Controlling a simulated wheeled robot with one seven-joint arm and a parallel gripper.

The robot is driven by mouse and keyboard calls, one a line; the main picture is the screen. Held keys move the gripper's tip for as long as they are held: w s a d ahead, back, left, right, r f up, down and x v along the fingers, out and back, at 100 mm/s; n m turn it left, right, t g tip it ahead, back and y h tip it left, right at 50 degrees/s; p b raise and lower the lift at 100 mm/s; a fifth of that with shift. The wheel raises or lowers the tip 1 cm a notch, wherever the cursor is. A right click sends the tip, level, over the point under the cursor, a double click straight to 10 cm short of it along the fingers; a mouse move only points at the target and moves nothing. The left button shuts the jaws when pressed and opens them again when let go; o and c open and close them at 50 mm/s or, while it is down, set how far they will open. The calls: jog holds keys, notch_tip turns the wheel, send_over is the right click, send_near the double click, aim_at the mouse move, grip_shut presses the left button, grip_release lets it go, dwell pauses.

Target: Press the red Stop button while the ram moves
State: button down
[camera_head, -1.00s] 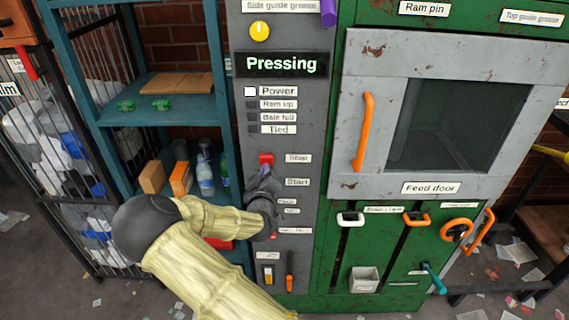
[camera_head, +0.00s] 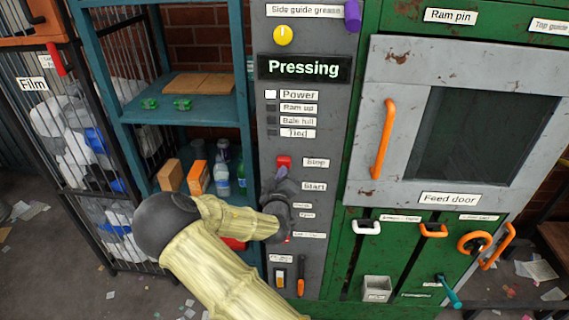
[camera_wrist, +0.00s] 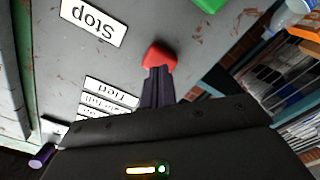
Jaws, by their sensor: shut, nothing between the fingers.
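The red Stop button (camera_head: 283,161) sits on the grey control panel (camera_head: 300,215), left of its "Stop" label. It also shows in the wrist view (camera_wrist: 160,55), just beyond my fingertips. My gripper (camera_head: 282,173) is shut and empty, its dark fingers pointing at the button from just below it in the head view. In the wrist view the closed fingers (camera_wrist: 157,72) overlap the button's near edge; I cannot tell whether they touch it. The display (camera_head: 303,68) reads "Pressing", and the Power lamp (camera_head: 270,94) is lit white. The ram itself is not visible.
The green press with its grey feed door (camera_head: 450,199) and orange handle (camera_head: 384,140) stands to the right. A teal shelf (camera_head: 185,108) with bottles and boxes is on the left, beside a caged bin of film. My forearm hides part of the lower panel.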

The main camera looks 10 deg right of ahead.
dwell(0.9)
jog(key=shift+s, duration=0.1)
